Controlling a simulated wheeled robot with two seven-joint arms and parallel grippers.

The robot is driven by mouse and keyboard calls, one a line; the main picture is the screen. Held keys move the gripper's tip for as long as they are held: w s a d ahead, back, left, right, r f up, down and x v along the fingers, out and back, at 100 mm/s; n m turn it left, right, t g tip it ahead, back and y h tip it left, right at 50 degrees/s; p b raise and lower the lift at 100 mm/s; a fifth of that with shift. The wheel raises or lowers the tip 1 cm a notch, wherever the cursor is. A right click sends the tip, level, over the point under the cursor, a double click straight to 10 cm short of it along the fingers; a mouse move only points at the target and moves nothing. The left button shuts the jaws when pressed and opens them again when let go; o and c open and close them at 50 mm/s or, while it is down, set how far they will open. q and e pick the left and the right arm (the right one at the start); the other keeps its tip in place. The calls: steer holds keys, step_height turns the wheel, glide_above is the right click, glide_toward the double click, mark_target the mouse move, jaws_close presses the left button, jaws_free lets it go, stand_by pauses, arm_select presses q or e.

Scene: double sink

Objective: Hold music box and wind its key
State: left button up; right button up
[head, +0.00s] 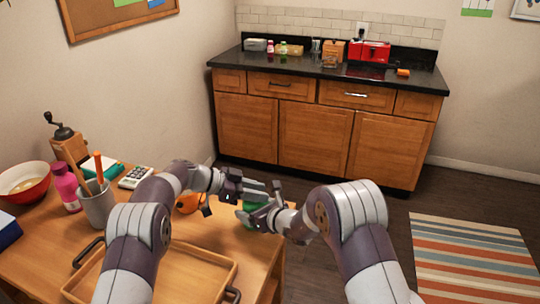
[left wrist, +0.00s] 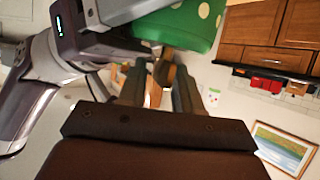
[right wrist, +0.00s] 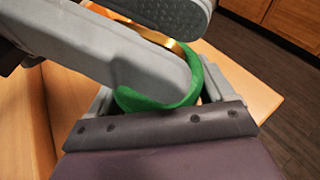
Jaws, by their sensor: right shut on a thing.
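The music box (head: 252,203) is green and partly hidden by my grippers above the table's right edge in the head view. The left wrist view shows its green side with white dots (left wrist: 195,28). In the right wrist view it shows as a green rim (right wrist: 190,92) with gold inside. My right gripper (head: 260,207) is shut on it. My left gripper (head: 260,190) is close beside the box, its fingers apart. A gold-brown piece (left wrist: 164,72), perhaps the key, shows between those fingers in the left wrist view. I cannot tell whether they touch it.
The wooden table holds a tray (head: 218,258), a pen cup (head: 97,207), a pink bottle (head: 66,187), a red bowl (head: 40,178), a calculator (head: 135,177), a grinder (head: 68,147) and an orange object (head: 187,203).

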arm_select(q)
steer(key=n+t, duration=0.2)
steer(key=n+t+y, duration=0.1)
steer(key=n+t, duration=0.1)
steer(key=t, duration=0.1)
steer(key=shift+s+d+n+y, duration=0.1)
steer(key=shift+s+n+y, duration=0.1)
steer(key=shift+n+y, duration=0.1)
steer(key=n+t+y, duration=0.2)
steer(key=n+t, duration=0.1)
steer(key=shift+n+y, duration=0.3)
steer(key=shift+y, duration=0.1)
steer(key=v, duration=1.1)
steer(key=w+d+r+n+t+h, duration=0.2)
steer(key=d+r+n+h, duration=0.5)
steer(key=r, duration=0.6)
steer(key=shift+d+n+t, duration=0.3)
steer(key=shift+d+n, duration=0.8)
steer(key=shift+d, duration=0.45)
steer(key=shift+c, duration=0.2)
